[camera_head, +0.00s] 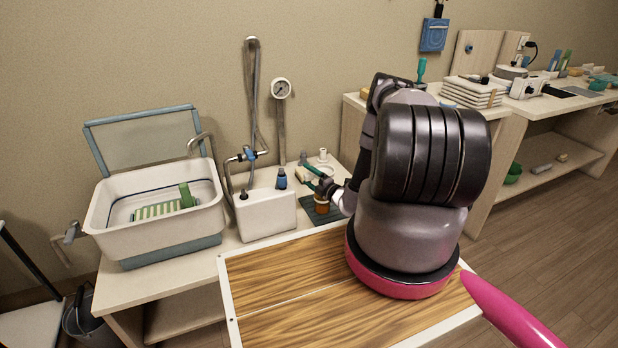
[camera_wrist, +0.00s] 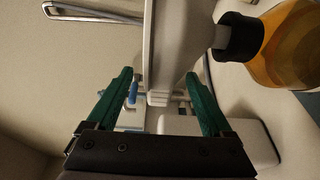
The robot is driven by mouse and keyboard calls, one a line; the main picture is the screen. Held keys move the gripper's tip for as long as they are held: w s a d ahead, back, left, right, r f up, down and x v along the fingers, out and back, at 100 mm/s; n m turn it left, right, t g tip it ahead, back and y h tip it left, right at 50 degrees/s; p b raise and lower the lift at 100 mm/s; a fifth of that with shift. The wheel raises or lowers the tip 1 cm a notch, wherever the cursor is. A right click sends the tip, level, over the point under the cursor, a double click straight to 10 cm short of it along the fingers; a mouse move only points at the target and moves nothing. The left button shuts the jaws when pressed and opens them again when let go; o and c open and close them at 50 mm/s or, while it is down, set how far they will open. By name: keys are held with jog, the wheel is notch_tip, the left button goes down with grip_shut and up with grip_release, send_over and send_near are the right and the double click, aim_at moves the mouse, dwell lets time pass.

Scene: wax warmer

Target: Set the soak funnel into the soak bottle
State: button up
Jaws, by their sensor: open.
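The soak bottle (camera_head: 321,207) is amber and stands on a dark mat on the bench in the head view. In the wrist view the bottle (camera_wrist: 288,45) shows at the upper right with a black collar. A pale funnel (camera_wrist: 184,40) narrows towards that collar, and its grey stem appears to enter it; how deep it sits I cannot tell. My gripper (camera_head: 312,178) has green fingers and is at the bottle's top in the head view. In the wrist view my gripper (camera_wrist: 160,76) is open, its fingers apart on either side of the funnel's rim. The funnel is hard to make out in the head view.
A white tank (camera_head: 266,214) with a blue-capped part stands left of the bottle. A white basin (camera_head: 155,233) is further left. A small white object (camera_head: 322,156) stands behind my gripper.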

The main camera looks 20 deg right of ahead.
jog(key=shift+s, duration=0.1)
jog(key=shift+v, duration=2)
jog(key=shift+s+d, duration=0.1)
jog(key=shift+s, duration=0.05)
jog(key=v, duration=1)
jog(key=shift+s, duration=0.4)
jog(key=shift+d, duration=0.1)
